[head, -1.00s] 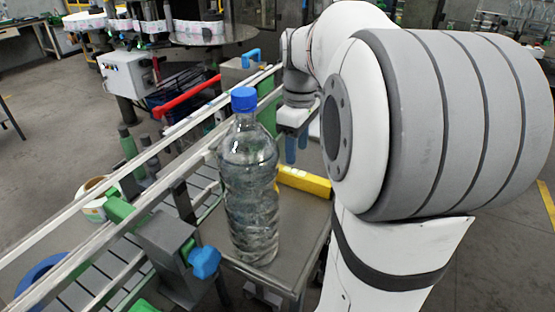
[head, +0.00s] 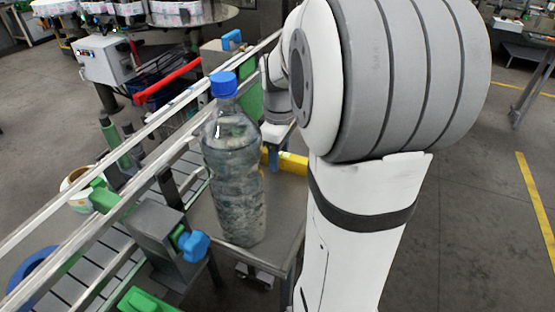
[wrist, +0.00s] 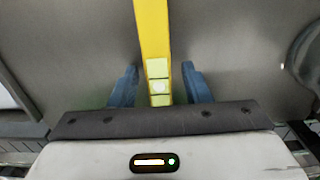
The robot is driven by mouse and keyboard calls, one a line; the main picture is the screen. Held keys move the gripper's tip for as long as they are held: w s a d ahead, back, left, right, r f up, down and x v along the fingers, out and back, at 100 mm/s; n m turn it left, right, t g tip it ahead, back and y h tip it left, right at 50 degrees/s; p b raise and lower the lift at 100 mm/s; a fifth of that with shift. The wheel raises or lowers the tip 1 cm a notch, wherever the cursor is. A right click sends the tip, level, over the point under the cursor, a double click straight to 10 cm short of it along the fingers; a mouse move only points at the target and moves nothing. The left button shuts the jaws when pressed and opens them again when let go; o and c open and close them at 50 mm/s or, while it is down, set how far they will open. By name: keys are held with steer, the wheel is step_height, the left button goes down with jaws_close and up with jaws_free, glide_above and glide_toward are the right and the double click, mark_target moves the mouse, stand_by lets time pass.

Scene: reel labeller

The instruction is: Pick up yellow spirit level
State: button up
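The yellow spirit level (head: 293,163) lies on the grey metal table behind the water bottle, partly hidden by the bottle and my arm. In the wrist view the level (wrist: 152,35) runs upright through the middle, with its pale vial windows near my gripper. My gripper (wrist: 159,88) is open, one blue finger on each side of the level, with a gap showing on both sides. In the head view my gripper (head: 273,160) is down at the level, mostly hidden by the bottle and my arm.
A clear bottle (head: 234,175) with a blue cap stands on the table (head: 283,215) close in front of the level. The conveyor with its rails (head: 110,215) runs along the left. A blue knob (head: 193,246) sits near the bottle. Open floor lies to the right.

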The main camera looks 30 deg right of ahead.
jaws_close()
steer(key=shift+r, duration=0.1)
stand_by(0.3)
